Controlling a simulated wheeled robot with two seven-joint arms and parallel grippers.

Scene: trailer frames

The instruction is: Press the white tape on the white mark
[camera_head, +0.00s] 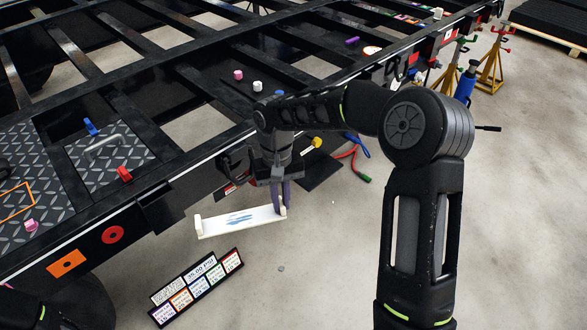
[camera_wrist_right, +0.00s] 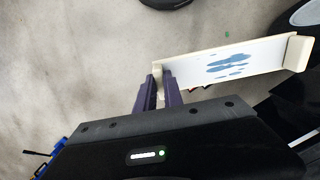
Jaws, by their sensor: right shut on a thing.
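The white tape (camera_head: 215,223) is a flat, cream-edged white strip with blue smudges in its middle and a small raised block at each end. My right gripper (camera_head: 281,208) is shut on its right end in the head view and holds it beside the trailer frame's edge, above the floor. The wrist view shows the strip (camera_wrist_right: 275,53) reaching right from the purple fingers of the right gripper (camera_wrist_right: 160,82). I cannot make out a plain white mark. An orange square (camera_head: 67,263) and a red disc (camera_head: 112,235) are on the frame's side. My left gripper is not in view.
The black trailer frame (camera_head: 165,70) fills the upper left, with pink and white pieces on it. A sign with coloured labels (camera_head: 196,287) is below the strip. Red and blue hoses (camera_head: 352,158) hang behind my right arm. Yellow stands (camera_head: 490,70) are at the upper right. Lower floor is mostly clear.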

